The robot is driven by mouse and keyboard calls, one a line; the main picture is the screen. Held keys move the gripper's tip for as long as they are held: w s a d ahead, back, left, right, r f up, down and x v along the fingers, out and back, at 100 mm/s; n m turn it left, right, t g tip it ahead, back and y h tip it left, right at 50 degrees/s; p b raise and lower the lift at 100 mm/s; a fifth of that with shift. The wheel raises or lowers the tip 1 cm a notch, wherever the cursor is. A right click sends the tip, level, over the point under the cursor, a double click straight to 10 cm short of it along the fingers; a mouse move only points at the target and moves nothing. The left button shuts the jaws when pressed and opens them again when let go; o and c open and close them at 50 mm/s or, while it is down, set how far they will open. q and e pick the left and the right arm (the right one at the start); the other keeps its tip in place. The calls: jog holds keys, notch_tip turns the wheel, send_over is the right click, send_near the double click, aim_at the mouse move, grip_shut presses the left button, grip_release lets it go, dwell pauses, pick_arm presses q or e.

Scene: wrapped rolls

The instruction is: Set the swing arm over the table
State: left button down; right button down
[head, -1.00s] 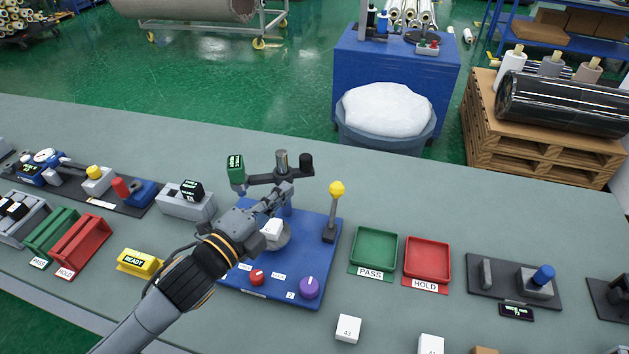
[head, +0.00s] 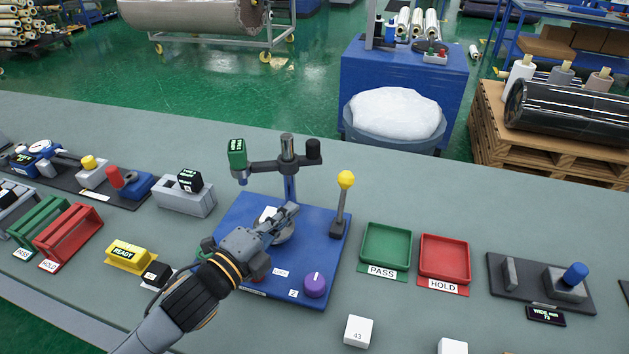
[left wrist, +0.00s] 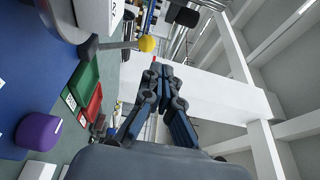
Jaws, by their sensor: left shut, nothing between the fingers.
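The swing arm (head: 268,167) is a dark bar on an upright post at the back of the blue base (head: 325,235). Its left end carries a green display head (head: 237,155), its right end a black cylinder (head: 313,151). The head hangs left of the round grey table (head: 284,237), not above it. A white block (head: 267,214) sits at the table, partly hidden by my gripper. My left gripper (head: 293,208) is shut and empty, in front of the post and below the bar. Its closed fingers also show in the left wrist view (left wrist: 158,75). My right gripper is out of view.
A yellow-knobbed lever (head: 345,182) stands at the base's right edge, with a purple knob (head: 315,285) at the front. My forearm hides part of the base's front left. Green PASS (head: 386,245) and red HOLD (head: 444,258) trays lie to the right. The bench behind is clear.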

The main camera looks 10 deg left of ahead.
pick_arm(q)
jog(key=shift+r, duration=0.1)
jog(key=w+a+p+x, duration=0.1)
jog(key=a+p+x, duration=0.1)
jog(key=x, duration=1)
jog(key=shift+w+p, duration=0.6)
